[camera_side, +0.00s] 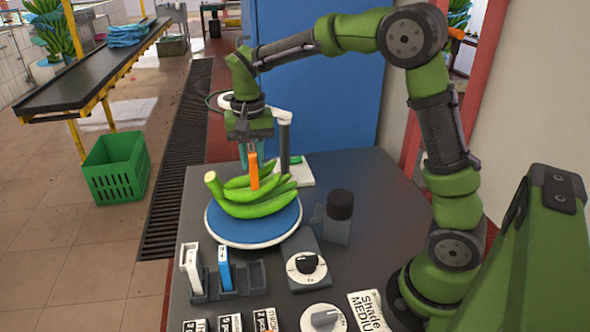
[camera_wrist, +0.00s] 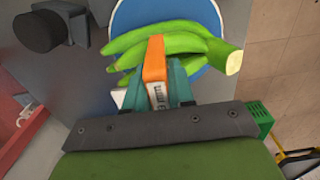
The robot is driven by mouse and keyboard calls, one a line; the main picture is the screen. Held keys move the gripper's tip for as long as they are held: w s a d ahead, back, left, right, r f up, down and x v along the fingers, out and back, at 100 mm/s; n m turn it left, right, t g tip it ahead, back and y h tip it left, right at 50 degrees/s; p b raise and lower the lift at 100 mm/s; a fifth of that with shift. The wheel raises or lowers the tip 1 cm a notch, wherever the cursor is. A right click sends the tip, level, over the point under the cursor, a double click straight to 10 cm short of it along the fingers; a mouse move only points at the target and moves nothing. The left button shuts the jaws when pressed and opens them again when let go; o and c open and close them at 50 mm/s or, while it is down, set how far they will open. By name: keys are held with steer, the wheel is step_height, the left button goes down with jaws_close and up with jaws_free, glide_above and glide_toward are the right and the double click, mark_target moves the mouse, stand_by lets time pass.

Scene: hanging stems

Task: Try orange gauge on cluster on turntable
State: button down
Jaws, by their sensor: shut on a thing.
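A cluster of green bananas (camera_side: 255,207) lies on the blue-topped round turntable (camera_side: 225,228), its cut stem toward the left in the side view. The cluster also fills the upper middle of the wrist view (camera_wrist: 190,42), stem to the right. My gripper (camera_side: 250,158) is above the cluster, pointing down, shut on the orange gauge (camera_side: 254,172). In the wrist view the gauge (camera_wrist: 154,60) sticks out from between the fingers and overlaps the bananas. Its lower end is at the fruit; I cannot tell whether it touches.
A rack (camera_side: 240,282) in front holds a white gauge (camera_side: 191,268) and a blue gauge (camera_side: 225,268). A stand (camera_side: 285,145) rises behind. A green crate (camera_side: 115,168) is on the floor.

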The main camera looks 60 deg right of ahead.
steer(key=shift+f, duration=1.8)
stand_by(0.7)
stand_by(0.5)
steer(key=shift+r, duration=4.3)
steer(key=shift+a, duration=0.1)
